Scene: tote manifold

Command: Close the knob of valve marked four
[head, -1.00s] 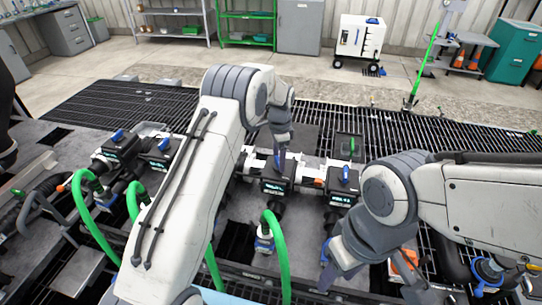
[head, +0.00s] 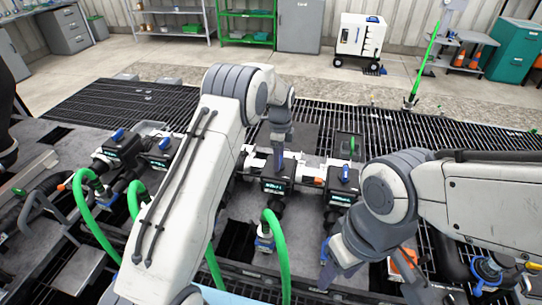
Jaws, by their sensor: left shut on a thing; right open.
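A row of dark valve boxes with blue knobs runs across the manifold; their number labels are too small to read. My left gripper (head: 279,163) points down onto the middle valve (head: 278,185) and is shut on its knob, which the fingers hide. A valve to its right (head: 342,189) shows a blue knob (head: 346,174) on top. Two more valves stand at the left, one with a blue knob (head: 118,135), the other also with a blue knob (head: 164,144). My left arm hides part of the row. My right gripper (head: 366,285) is open, low at the front right, apart from the valves.
Green hoses (head: 278,250) rise in front of the manifold. An orange part (head: 403,262) lies beside my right gripper. Dark floor grating (head: 420,130) lies behind the row. A white wheeled cabinet (head: 360,38) and shelves stand far back.

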